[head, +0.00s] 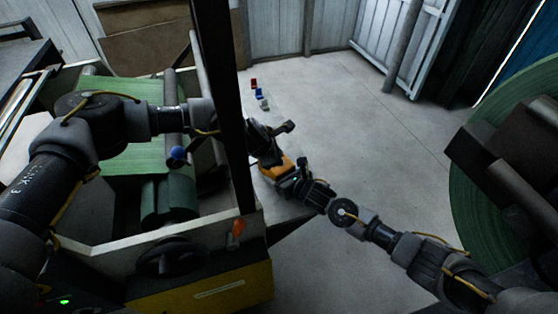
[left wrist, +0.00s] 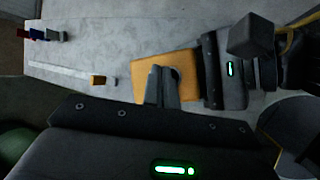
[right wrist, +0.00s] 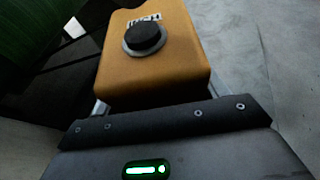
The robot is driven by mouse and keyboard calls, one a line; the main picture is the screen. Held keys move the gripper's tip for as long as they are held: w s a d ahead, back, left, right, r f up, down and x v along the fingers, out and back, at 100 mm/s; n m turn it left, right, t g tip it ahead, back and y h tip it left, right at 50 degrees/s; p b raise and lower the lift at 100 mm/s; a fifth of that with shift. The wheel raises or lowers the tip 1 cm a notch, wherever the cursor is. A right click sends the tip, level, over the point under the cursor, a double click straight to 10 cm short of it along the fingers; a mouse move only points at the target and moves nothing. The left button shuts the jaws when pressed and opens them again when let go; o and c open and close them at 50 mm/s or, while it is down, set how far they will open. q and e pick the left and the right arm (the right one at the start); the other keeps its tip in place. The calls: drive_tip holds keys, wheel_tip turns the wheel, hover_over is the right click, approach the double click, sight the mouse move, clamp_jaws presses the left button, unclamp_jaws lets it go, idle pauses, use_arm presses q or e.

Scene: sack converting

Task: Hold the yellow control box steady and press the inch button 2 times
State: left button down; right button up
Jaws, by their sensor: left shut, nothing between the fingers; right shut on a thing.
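The yellow control box (right wrist: 155,72) fills the upper right wrist view. Its black round button (right wrist: 144,37) sits in a grey ring beside the INCH label. My right gripper is shut on the box, its fingertips mostly hidden; its dark body (left wrist: 222,70) also shows in the left wrist view. The box also shows in the head view (head: 272,170), beyond the dark post. My left gripper (left wrist: 163,88) is shut and empty, its fingers over the box and partly covering the button in the left wrist view. I cannot tell whether they touch it.
A dark upright post (head: 222,110) crosses in front of my left arm. Small red, blue and white items (head: 259,93) lie on the surface beyond the box. A green roll (head: 485,175) stands at right. A machine with a handwheel (head: 170,257) is at left.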

use_arm(q)
drive_tip(key=shift+f, duration=0.1)
idle(0.3)
drive_tip(key=shift+f, duration=0.35)
drive_tip(key=shift+f, duration=0.45)
idle(0.8)
drive_tip(key=shift+r, duration=3.4)
drive_tip(key=shift+r, duration=0.1)
idle(0.5)
